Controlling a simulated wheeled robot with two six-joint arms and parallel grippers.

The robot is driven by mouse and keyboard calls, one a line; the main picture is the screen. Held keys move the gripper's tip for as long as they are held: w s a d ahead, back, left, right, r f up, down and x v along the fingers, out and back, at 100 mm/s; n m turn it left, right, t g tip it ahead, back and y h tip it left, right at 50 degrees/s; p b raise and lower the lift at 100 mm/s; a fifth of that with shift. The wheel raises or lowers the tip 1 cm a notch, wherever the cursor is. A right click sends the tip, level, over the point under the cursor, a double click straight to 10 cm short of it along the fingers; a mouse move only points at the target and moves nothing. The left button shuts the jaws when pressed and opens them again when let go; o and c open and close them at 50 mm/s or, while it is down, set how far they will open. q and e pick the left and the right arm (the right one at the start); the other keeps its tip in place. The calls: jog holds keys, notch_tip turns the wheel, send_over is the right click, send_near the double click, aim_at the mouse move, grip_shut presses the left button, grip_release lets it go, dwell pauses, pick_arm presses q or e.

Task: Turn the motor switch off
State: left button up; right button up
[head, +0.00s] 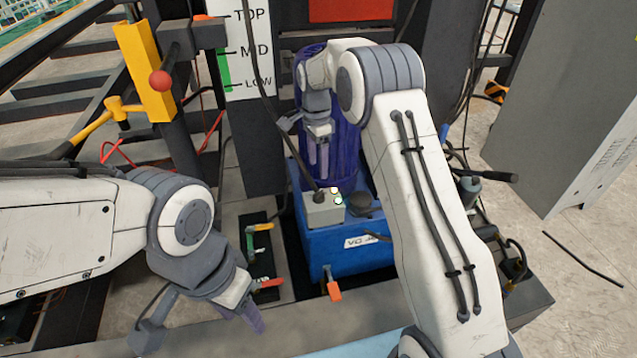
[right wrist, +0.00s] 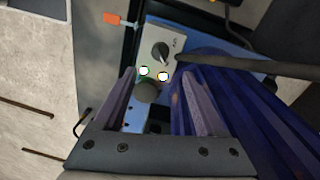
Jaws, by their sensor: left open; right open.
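The motor switch is a dark rotary knob (right wrist: 161,52) on a small light-grey control box (head: 324,212). In the right wrist view the box (right wrist: 158,38) also has two bright lamps (right wrist: 154,73), one with a green rim and one with a yellowish rim. My right gripper (head: 318,170) is open and empty above the box, its fingers pointing down. In the right wrist view the knob shows beyond and between its fingertips (right wrist: 157,75), apart from them. My left gripper (head: 248,314) is open and empty at lower left, away from the box.
The box sits on a blue tank (head: 318,245), in front of a dark-blue ribbed motor (head: 345,135). Valves with green and red handles (head: 268,284) are left of the tank. A red-ball lever (head: 160,81) stands at upper left. A grey cabinet (head: 570,120) is at right.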

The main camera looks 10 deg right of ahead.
aim_at(318, 192)
jog(key=f, duration=0.3)
jog(key=f+b, duration=0.1)
jog(key=f, duration=0.3)
jog(key=f+b, duration=0.1)
jog(key=f, duration=0.2)
jog(key=shift+s+f, duration=0.15)
jog(key=shift+s, duration=0.2)
jog(key=shift+c, duration=0.2)
grip_shut()
jog(key=shift+r+n+p, duration=0.25)
jog(key=shift+n+p, duration=1.05)
jog(key=shift+p, duration=0.05)
jog(key=n+p, duration=0.3)
jog(key=n, duration=0.1)
jog(key=shift+n, duration=0.3)
jog(key=n+p, duration=0.1)
jog(key=n, duration=0.1)
jog(key=n+p, duration=0.1)
jog(key=n, duration=0.2)
jog(key=shift+f+t+h, duration=0.1)
jog(key=shift+t+h, duration=0.2)
jog(key=n+p, duration=0.2)
jog(key=n, duration=0.3)
jog(key=shift+s+a+n, duration=0.1)
jog(key=shift+n, duration=0.3)
jog(key=shift+f, duration=0.1)
